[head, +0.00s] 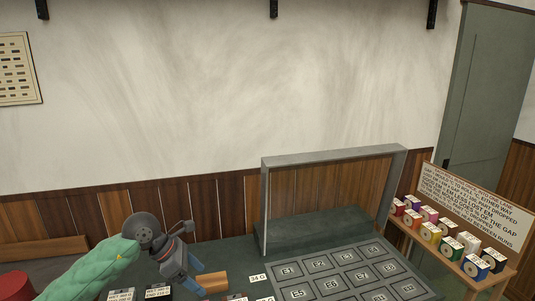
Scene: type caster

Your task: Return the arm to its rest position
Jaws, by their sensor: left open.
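My left arm (95,270), with a green sleeve and a grey wrist joint, comes in from the lower left. My left gripper (190,281), grey with blue parts, points down over the dark green bench at the bottom of the picture. It is open, and I see nothing held in it. A small wooden block (213,282) lies just right of its fingers; whether they touch it I cannot tell. My right gripper is not in view.
A grey frame (264,205) stands behind a grid of labelled plates (345,278). A red round object (14,286) is lower left.

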